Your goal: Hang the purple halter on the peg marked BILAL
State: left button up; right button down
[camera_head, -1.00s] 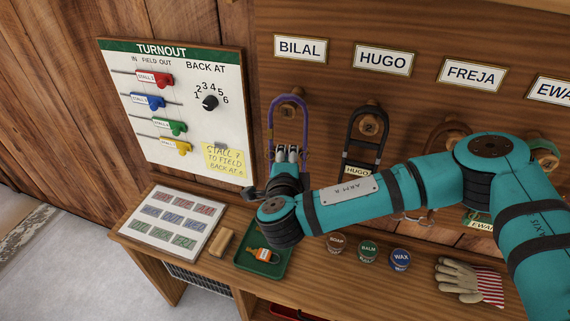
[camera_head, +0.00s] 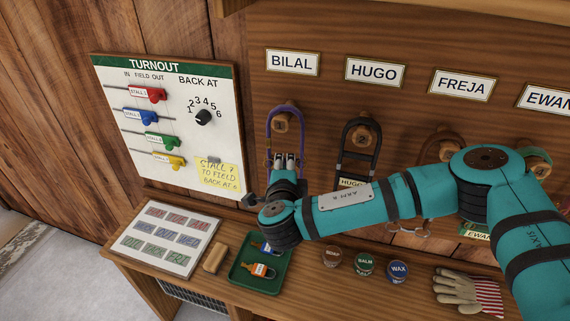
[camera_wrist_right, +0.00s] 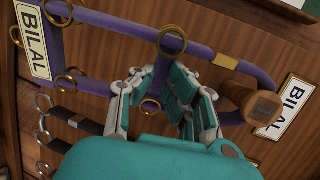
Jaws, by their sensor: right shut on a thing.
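The purple halter (camera_head: 269,130) is upright in front of the peg board at the left end. Its top loop appears around the wooden peg (camera_head: 281,123) below the BILAL sign (camera_head: 291,62). I cannot tell whether the strap rests on the peg. My right gripper (camera_head: 287,160) is shut on the halter's lower part. In the right wrist view, the fingers (camera_wrist_right: 165,85) close around a purple strap (camera_wrist_right: 88,82) with brass rings and a BILAL tag (camera_wrist_right: 33,41). The peg (camera_wrist_right: 250,103) shows inside the loop there. My left gripper is not in view.
A dark halter tagged HUGO (camera_head: 359,150) hangs just right; more halters hang beyond, partly behind my right arm. The turnout board (camera_head: 118,100) is at left. Below, the bench holds a green tray (camera_head: 238,278) with tags, several tins (camera_head: 365,266) and gloves (camera_head: 460,289).

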jog(key=shift+r, duration=0.1)
jog(key=c, duration=1.3)
grip_release()
jog(key=shift+c, duration=0.2)
jog(key=shift+s, duration=0.15)
